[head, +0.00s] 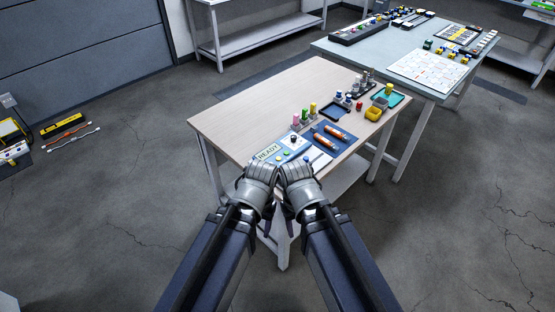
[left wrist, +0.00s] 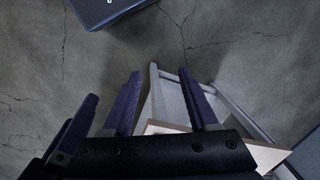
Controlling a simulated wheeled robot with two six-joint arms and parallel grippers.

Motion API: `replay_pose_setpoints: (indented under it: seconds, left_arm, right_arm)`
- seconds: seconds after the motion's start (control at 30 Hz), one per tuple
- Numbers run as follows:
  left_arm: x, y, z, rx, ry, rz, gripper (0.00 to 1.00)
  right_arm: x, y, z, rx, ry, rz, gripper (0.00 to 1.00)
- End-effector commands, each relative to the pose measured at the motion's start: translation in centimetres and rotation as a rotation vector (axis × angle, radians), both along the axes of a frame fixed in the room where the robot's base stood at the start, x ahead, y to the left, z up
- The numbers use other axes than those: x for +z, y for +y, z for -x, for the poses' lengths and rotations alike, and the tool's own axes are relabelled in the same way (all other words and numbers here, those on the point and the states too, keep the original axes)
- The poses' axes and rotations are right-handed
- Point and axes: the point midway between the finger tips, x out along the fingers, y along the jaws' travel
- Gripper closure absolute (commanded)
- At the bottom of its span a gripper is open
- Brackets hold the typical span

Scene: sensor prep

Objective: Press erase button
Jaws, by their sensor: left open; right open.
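A small device with a READY display (head: 268,152) sits at the near edge of the wooden table. Small coloured buttons (head: 286,157) show beside the display. Their labels are too small to read, so I cannot tell which is the erase button. My left gripper (head: 266,226) is just off the near table edge, in front of the device, with its fingers mostly hidden by the wrist. In the left wrist view its purple fingers (left wrist: 160,100) are apart with nothing between them. My right gripper (head: 290,211) is close beside it, also open, with its fingers partly hidden.
The wooden table (head: 255,100) has a clear far left part. A blue mat (head: 345,140) with orange-marked items, coloured bottles, a dark tray (head: 335,110) and a yellow bin (head: 375,112) lie right of the device. A second table (head: 345,50) stands behind.

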Motion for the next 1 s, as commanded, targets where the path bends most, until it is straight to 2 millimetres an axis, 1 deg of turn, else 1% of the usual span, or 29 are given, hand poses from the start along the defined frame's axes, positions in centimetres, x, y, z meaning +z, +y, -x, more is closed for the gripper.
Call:
replay_pose_setpoints:
  seconds: [0.27, 0.3, 0.8, 0.83, 1.0]
  left_arm:
    - [0.0, 0.0, 0.0, 0.0, 0.0, 0.0, 0.41]
    - [0.0, 0.0, 0.0, 0.0, 0.0, 0.0, 0.42]
    - [0.0, 0.0, 0.0, 0.0, 0.0, 0.0, 0.98]
    - [0.0, 0.0, 0.0, 0.0, 0.0, 0.0, 1.0]
    - [0.0, 0.0, 0.0, 0.0, 0.0, 0.0, 1.0]
  right_arm:
    - [0.0, 0.0, 0.0, 0.0, 0.0, 0.0, 0.45]
    - [0.0, 0.0, 0.0, 0.0, 0.0, 0.0, 0.45]
    - [0.0, 0.0, 0.0, 0.0, 0.0, 0.0, 0.45]
    - [0.0, 0.0, 0.0, 0.0, 0.0, 0.0, 0.45]
    - [0.0, 0.0, 0.0, 0.0, 0.0, 0.0, 0.45]
